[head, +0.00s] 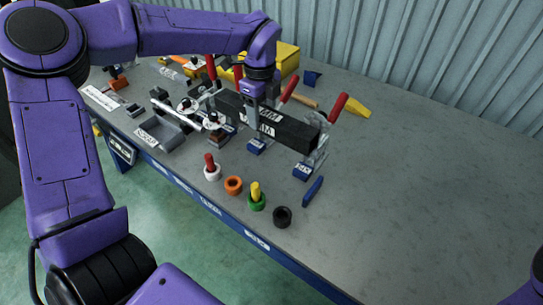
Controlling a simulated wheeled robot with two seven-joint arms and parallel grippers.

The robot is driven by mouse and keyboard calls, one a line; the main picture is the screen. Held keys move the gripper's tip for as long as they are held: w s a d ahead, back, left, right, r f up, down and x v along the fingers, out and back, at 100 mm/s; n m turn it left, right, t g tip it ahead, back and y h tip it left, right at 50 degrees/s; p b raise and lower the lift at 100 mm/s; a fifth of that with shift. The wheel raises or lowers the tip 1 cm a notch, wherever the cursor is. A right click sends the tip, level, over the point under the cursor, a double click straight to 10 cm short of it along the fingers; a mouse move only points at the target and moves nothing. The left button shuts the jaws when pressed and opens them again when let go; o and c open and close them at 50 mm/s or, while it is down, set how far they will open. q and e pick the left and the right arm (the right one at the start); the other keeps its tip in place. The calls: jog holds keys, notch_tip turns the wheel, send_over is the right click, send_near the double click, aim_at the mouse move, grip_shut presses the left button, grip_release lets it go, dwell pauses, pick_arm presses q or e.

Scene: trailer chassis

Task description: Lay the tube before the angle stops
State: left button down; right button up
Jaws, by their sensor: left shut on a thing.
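The tube (294,129) is a long black square bar with white markings on its side. It runs from the middle left toward the lower right among the blue-based metal fixtures. My left gripper (257,106) reaches down from above and is shut on the tube near its middle. The angle stops appear to be grey metal pieces on blue bases (257,147) along the tube's near side, with another blue base (306,171) at its right end. Whether the tube touches them or rests on anything is unclear. My right gripper is out of view.
Red-handled clamps (337,107) stand behind and beside the tube. A grey tray (167,135) lies at left. Coloured rings, including an orange one (233,185) and a black one (282,216), and a blue piece (313,191) lie in front. The bench's right side is clear.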

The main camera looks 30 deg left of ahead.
pick_arm(q)
jog(key=f, duration=0.4)
jog(key=s+f+p, duration=0.1)
jog(key=f, duration=0.3)
jog(key=f+p, duration=0.1)
jog(key=f, duration=0.3)
jog(key=shift+s+a+f, duration=0.1)
jog(key=shift+s+f, duration=0.1)
jog(key=shift+f, duration=0.2)
jog(key=f, duration=0.1)
jog(key=f+p, duration=0.1)
jog(key=f, duration=0.1)
jog(key=shift+s+f, duration=0.15)
jog(key=shift+s, duration=0.25)
jog(key=shift+f, duration=0.25)
jog(key=shift+w+f, duration=0.2)
jog(key=shift+w, duration=0.05)
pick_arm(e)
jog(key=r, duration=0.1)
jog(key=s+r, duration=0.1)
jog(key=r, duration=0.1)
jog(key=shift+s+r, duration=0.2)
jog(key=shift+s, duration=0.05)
pick_arm(q)
jog(key=shift+c, duration=1.6)
grip_release()
jog(key=shift+s, duration=0.2)
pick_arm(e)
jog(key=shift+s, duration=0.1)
